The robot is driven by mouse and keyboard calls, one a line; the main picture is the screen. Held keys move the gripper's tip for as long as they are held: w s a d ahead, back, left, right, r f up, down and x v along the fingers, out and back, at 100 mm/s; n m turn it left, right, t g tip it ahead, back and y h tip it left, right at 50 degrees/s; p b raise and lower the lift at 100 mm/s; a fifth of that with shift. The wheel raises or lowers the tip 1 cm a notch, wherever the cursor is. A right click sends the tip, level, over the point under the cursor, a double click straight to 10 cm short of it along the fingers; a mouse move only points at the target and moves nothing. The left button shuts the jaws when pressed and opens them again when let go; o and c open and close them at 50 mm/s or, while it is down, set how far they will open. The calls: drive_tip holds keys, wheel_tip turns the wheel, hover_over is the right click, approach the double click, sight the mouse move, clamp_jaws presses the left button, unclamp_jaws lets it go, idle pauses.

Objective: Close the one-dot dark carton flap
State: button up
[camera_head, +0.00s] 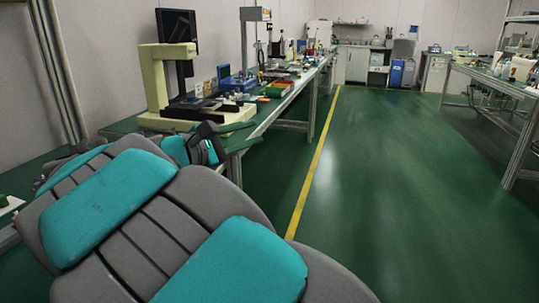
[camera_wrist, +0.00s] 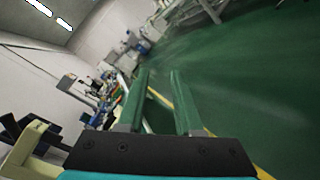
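No dark carton or dotted flap can be made out in either view. My gripper (camera_wrist: 160,72) shows in the wrist view with its two fingers apart. Nothing is between them, and the green floor shows through the gap. In the head view my grey and teal arm fills the lower left and hides part of the bench behind it.
A long bench (camera_head: 264,122) runs along the left wall, with a cream-coloured machine (camera_head: 153,88) and a blue device (camera_head: 238,83) on it. Another bench (camera_head: 500,83) stands at the right. The green floor (camera_head: 400,180) between them is clear, with a yellow line (camera_head: 318,160).

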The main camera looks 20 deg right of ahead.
drive_tip(key=s+d+f+m+g+y, duration=0.1)
drive_tip(key=s+d+f+g, duration=0.1)
drive_tip(key=s+d+f, duration=0.1)
drive_tip(key=shift+s+d+f+m+g, duration=0.2)
drive_tip(key=shift+d+f+m+g, duration=0.1)
drive_tip(key=shift+d+f, duration=0.4)
drive_tip(key=shift+d, duration=0.1)
drive_tip(key=s+d+f+m+g+y, duration=0.3)
drive_tip(key=s+f, duration=0.4)
drive_tip(key=s, duration=0.1)
drive_tip(key=s+d+f+m+g+y, duration=0.2)
drive_tip(key=s+d+f+y, duration=0.15)
drive_tip(key=s+f, duration=0.3)
drive_tip(key=s+a+f+m+g+y, duration=0.1)
drive_tip(key=s+a+f+m+y, duration=0.2)
drive_tip(key=s, duration=0.5)
drive_tip(key=s+a+f+m+g+y, duration=0.1)
drive_tip(key=s+a+f+m+y, duration=0.2)
drive_tip(key=s+a+f+y, duration=0.2)
drive_tip(key=s+a+f, duration=0.2)
drive_tip(key=s+a, duration=0.1)
drive_tip(key=a, duration=0.1)
drive_tip(key=shift+s+a, duration=0.3)
drive_tip(key=shift+s, duration=0.05)
